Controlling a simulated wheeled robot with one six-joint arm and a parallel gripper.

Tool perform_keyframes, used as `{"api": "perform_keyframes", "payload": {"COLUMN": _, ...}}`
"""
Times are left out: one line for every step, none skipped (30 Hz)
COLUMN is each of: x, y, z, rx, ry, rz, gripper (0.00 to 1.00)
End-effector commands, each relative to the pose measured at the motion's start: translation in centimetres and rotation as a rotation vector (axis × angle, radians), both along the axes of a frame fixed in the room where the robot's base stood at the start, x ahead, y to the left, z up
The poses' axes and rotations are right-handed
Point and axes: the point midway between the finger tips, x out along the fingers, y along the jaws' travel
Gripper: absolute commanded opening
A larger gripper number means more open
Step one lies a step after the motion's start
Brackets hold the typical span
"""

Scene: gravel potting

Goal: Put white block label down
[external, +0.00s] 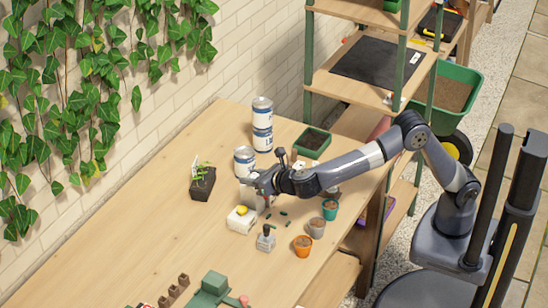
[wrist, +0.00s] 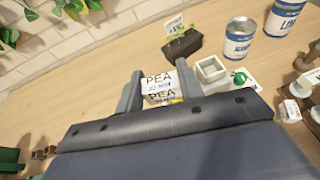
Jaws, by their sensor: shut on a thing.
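My gripper (wrist: 160,84) is shut on a white block label (wrist: 158,81) with "PEA" printed on it in black. The label sits between the two grey fingers in the wrist view, and a second line of "PEA" print shows just below it. In the external view my gripper (external: 250,184) is over the wooden table near the small pots. The label is hard to make out there, and I cannot tell whether it touches the table.
A dark pot with a seedling (external: 203,186) stands to the left of my gripper. Cans (external: 262,138) stand behind it. A white box with a yellow thing (external: 241,220), small pots (external: 303,246) and a grey tool (external: 266,240) are in front. The table's left part (external: 120,215) is clear.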

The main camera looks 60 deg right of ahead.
Motion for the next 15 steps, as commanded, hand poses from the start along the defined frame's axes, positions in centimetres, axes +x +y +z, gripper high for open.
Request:
{"api": "perform_keyframes", "payload": {"x": 1.1, "y": -3.2, "z": 0.1, "rx": 0.001, "ry": -0.004, "rz": -0.023, "gripper": 0.14}}
{"api": "perform_keyframes", "payload": {"x": 1.5, "y": -4.8, "z": 0.2, "rx": 0.000, "ry": -0.005, "rz": -0.031, "gripper": 0.14}}
{"api": "perform_keyframes", "payload": {"x": 2.1, "y": -6.9, "z": 0.3, "rx": 0.000, "ry": -0.006, "rz": -0.042, "gripper": 0.14}}
{"api": "perform_keyframes", "payload": {"x": 2.4, "y": -8.5, "z": 0.4, "rx": -0.001, "ry": -0.007, "rz": -0.051, "gripper": 0.14}}
{"api": "perform_keyframes", "payload": {"x": 2.6, "y": -10.1, "z": 0.5, "rx": -0.001, "ry": -0.007, "rz": -0.058, "gripper": 0.14}}
{"api": "perform_keyframes", "payload": {"x": 2.9, "y": -12.3, "z": 0.5, "rx": -0.003, "ry": -0.008, "rz": -0.069, "gripper": 0.14}}
{"api": "perform_keyframes", "payload": {"x": 3.0, "y": -14.0, "z": 0.5, "rx": -0.003, "ry": -0.008, "rz": -0.079, "gripper": 0.14}}
{"api": "perform_keyframes", "payload": {"x": 3.1, "y": -15.6, "z": 0.6, "rx": -0.003, "ry": -0.008, "rz": -0.086, "gripper": 0.14}}
{"api": "perform_keyframes", "payload": {"x": 3.1, "y": -17.8, "z": 0.6, "rx": -0.003, "ry": -0.007, "rz": -0.098, "gripper": 0.14}}
{"api": "perform_keyframes", "payload": {"x": 3.1, "y": -19.5, "z": 0.5, "rx": -0.004, "ry": -0.007, "rz": -0.106, "gripper": 0.14}}
{"api": "perform_keyframes", "payload": {"x": 2.9, "y": -21.2, "z": 0.5, "rx": -0.005, "ry": -0.007, "rz": -0.115, "gripper": 0.14}}
{"api": "perform_keyframes", "payload": {"x": 2.7, "y": -23.3, "z": 0.4, "rx": -0.006, "ry": -0.006, "rz": -0.127, "gripper": 0.14}}
{"api": "perform_keyframes", "payload": {"x": 2.4, "y": -25.0, "z": 0.3, "rx": -0.005, "ry": -0.005, "rz": -0.136, "gripper": 0.14}}
{"api": "perform_keyframes", "payload": {"x": 2.1, "y": -26.5, "z": 0.2, "rx": -0.005, "ry": -0.004, "rz": -0.144, "gripper": 0.14}}
{"api": "perform_keyframes", "payload": {"x": 1.6, "y": -28.6, "z": 0.0, "rx": -0.006, "ry": -0.002, "rz": -0.155, "gripper": 0.14}}
